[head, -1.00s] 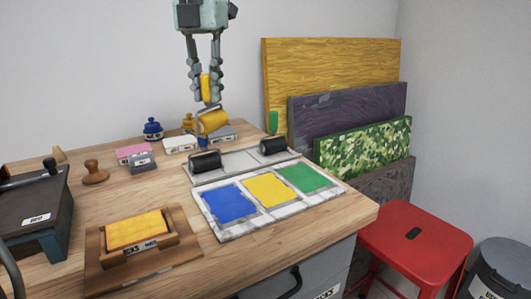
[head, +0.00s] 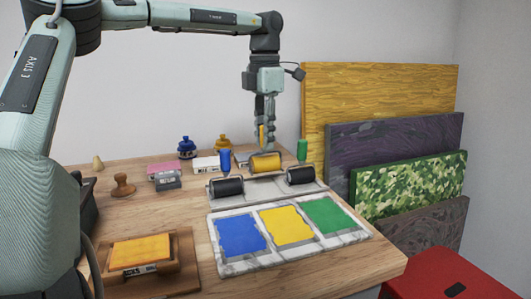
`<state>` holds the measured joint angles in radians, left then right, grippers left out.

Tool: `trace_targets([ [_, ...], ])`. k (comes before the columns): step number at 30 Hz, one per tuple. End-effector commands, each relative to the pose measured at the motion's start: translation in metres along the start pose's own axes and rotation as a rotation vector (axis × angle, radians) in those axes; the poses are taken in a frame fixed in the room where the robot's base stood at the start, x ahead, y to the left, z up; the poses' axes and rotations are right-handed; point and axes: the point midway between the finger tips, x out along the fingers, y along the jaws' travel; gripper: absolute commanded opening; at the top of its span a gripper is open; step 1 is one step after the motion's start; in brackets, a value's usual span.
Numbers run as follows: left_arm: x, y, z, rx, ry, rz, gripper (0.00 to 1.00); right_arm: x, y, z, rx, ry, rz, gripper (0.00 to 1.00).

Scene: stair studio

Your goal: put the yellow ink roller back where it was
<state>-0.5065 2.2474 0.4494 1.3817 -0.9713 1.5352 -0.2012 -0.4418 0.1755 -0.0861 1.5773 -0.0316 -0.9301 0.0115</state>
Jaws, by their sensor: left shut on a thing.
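My left gripper (head: 265,137) points down and is shut on the upright yellow handle of the yellow ink roller. The roller's yellow drum (head: 265,163) hangs just below the fingers, over the back of the pale roller rack (head: 262,194). It is in the gap between a black roller with a blue handle (head: 226,187) and a black roller with a green handle (head: 300,175). I cannot tell whether the yellow drum touches the rack. My right gripper is out of view.
A slab with blue, yellow and green ink (head: 293,227) lies in front of the rack. A wooden tray with a yellow block (head: 140,250) is at front left. Stamps and ink pads stand behind left. Leaning boards (head: 380,95) and a red stool (head: 438,275) are at right.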

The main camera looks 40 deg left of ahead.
Motion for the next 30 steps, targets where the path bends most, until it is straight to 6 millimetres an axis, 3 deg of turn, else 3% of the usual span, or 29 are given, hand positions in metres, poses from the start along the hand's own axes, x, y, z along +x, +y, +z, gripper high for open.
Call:
trace_targets([
  [9, 0.035, -0.001, 0.0, 0.0, -0.001, -0.001, 0.0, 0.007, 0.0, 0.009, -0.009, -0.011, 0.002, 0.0],
  [20, 0.037, 0.0, 0.0, -0.001, -0.001, 0.0, 0.0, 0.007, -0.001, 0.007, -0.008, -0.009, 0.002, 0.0],
  [30, 0.042, -0.001, 0.0, -0.001, -0.001, 0.0, 0.0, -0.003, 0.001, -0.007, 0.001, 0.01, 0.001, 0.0],
])
